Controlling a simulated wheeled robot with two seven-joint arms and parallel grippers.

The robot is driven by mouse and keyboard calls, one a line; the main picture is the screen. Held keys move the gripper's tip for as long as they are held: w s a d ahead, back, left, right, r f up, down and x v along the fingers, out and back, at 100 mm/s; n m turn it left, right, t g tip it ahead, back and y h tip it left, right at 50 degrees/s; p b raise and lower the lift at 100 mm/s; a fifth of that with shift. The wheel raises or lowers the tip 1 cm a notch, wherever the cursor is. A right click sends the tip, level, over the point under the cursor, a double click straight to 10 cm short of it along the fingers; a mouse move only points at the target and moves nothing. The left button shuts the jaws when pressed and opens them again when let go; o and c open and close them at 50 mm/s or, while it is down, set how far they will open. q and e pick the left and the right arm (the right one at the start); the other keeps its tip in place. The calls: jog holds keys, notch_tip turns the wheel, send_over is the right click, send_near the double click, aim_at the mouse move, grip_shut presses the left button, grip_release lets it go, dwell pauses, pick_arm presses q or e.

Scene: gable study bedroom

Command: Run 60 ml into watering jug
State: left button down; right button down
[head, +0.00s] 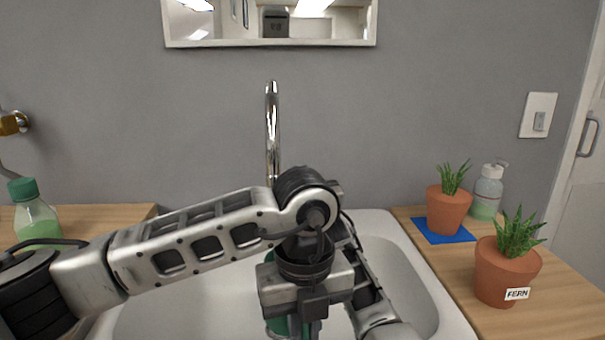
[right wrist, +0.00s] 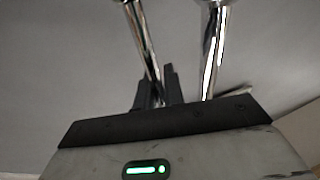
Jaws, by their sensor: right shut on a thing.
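The chrome tap spout (head: 272,135) rises behind the sink. My left arm crosses in front of the sink, and its gripper (head: 309,325) points down into the basin. A green thing (head: 274,326), probably the watering jug, shows in small parts behind it; the rest is hidden. I cannot see whether the left fingers hold it. In the right wrist view my right gripper (right wrist: 157,88) is shut on a thin chrome rod (right wrist: 142,40), which looks like the tap lever. A thicker chrome pipe (right wrist: 212,50) stands beside it. No water is visible.
The white sink (head: 410,265) has wooden counters on both sides. A labelled fern pot (head: 500,272), another pot (head: 448,210) on a blue mat (head: 425,230) and a soap bottle (head: 487,190) stand right. A green-capped bottle (head: 37,222) stands left. A mirror (head: 270,42) hangs above.

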jog(key=shift+s+f+n+t+y, duration=0.15)
jog(key=shift+s+n+t+y, duration=0.15)
jog(key=shift+s+t, duration=0.4)
jog(key=shift+s+f+n+t+y, duration=0.2)
jog(key=shift+s+n+t, duration=0.1)
jog(key=shift+s+t, duration=0.4)
jog(key=shift+w, duration=0.1)
jog(key=c, duration=1.5)
grip_release()
jog(key=shift+r, duration=0.1)
notch_tip(320, 180, up, 10)
